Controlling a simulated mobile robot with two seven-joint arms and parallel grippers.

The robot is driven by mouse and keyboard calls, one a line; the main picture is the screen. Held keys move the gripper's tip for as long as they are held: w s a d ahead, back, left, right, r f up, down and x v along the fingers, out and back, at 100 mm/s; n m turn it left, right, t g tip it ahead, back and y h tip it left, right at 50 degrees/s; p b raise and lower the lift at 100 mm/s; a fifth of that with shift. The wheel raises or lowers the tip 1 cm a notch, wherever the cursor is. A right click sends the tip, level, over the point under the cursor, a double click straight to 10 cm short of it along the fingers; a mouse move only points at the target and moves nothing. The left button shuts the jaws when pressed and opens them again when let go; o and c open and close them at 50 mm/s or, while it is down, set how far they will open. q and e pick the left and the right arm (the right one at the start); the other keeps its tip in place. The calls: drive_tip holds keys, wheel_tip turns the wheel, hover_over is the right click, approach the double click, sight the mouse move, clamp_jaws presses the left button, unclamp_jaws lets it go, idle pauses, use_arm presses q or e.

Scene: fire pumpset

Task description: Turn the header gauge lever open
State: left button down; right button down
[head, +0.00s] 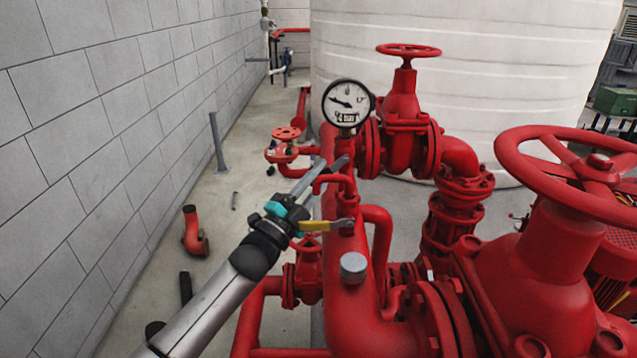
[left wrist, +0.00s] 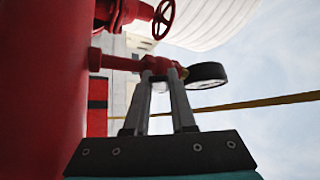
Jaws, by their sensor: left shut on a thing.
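The round white-faced pressure gauge (head: 348,103) stands on a short stem above the red header pipe (head: 352,290). In the left wrist view the gauge (left wrist: 206,75) shows dark and nearly edge-on, just right of the fingertips. My left gripper (head: 342,163) reaches in from the lower left, its fingertips just below the gauge. In the left wrist view the fingertips (left wrist: 162,78) are close together at the small red gauge fitting (left wrist: 120,63), shut on a small pale piece, the header gauge lever (left wrist: 160,86). The fingers hide most of the lever, so its angle is unclear.
A yellow-handled lever (head: 322,226) sits on the header just below my gripper. A red handwheel valve (head: 408,50) stands behind the gauge, and a large handwheel (head: 570,170) is at right. A grey block wall (head: 120,120) runs along the left, with open floor beside it.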

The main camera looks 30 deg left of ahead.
use_arm(q)
drive_tip(key=shift+f, duration=0.1)
idle(0.3)
drive_tip(key=c, duration=0.7)
unclamp_jaws()
drive_tip(key=shift+c, duration=0.2)
drive_tip(key=shift+s, duration=0.1)
drive_tip(key=b+v, duration=0.1)
drive_tip(key=v, duration=1.4)
drive_tip(key=shift+d, duration=0.1)
drive_tip(key=shift+c, duration=0.4)
